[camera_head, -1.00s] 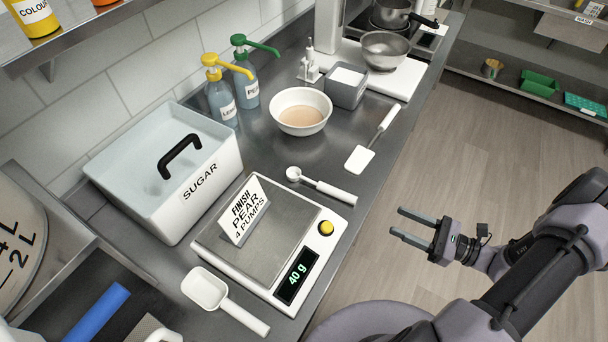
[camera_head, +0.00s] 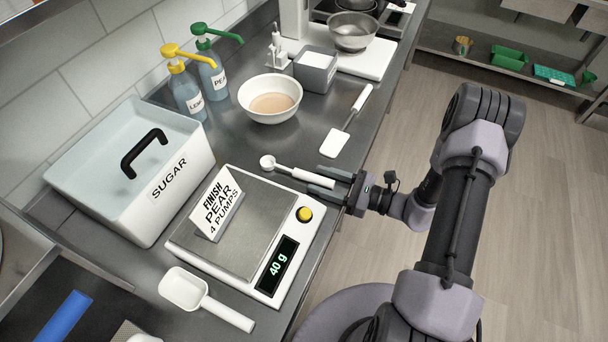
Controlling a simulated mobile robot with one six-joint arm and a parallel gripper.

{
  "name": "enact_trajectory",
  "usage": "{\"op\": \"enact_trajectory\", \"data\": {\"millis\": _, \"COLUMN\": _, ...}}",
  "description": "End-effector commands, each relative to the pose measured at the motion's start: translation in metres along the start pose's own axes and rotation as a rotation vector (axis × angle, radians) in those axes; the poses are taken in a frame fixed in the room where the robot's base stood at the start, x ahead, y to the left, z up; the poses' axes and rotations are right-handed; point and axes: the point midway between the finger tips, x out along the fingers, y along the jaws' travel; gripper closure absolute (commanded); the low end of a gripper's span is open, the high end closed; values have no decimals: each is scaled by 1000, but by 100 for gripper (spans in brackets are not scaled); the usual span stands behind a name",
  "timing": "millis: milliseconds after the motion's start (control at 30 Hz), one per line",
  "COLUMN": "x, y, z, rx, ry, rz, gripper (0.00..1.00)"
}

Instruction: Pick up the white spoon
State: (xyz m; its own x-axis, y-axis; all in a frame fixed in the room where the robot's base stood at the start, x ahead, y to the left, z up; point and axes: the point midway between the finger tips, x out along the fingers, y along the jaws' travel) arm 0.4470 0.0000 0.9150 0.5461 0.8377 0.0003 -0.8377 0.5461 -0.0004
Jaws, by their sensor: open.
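A small white spoon (camera_head: 297,173) with a round bowl lies on the steel counter behind the scale, its handle pointing right. My gripper (camera_head: 322,182) is open, its two fingers pointing left at the handle's right end. The fingers overlap the handle end in this view; I cannot tell if they touch it or hover above. A larger white scoop (camera_head: 199,299) with a square bowl lies at the front of the counter, and a white spatula (camera_head: 347,122) lies farther back.
The scale (camera_head: 250,231) reads 40 g and carries a "FINISH PEAR 4 PUMPS" sign (camera_head: 217,204). A white bowl (camera_head: 270,98) stands behind the spoon. A sugar bin (camera_head: 133,172) and two pump bottles (camera_head: 199,86) stand along the wall. The counter around the spoon's bowl is clear.

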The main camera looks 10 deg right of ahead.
Motion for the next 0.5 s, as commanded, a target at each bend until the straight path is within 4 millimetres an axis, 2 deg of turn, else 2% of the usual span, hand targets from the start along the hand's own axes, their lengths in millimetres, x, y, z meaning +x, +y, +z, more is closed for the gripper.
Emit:
{"op": "enact_trajectory", "data": {"millis": 33, "x": 0, "y": 0, "z": 0, "rx": 0, "ry": 0, "rz": 0, "gripper": 54}}
{"op": "enact_trajectory", "data": {"millis": 267, "x": 0, "y": 0, "z": 0, "rx": 0, "ry": 0, "rz": 0, "gripper": 100}}
{"op": "enact_trajectory", "data": {"millis": 500, "x": 0, "y": 0, "z": 0, "rx": 0, "ry": 0, "rz": 0, "gripper": 100}}
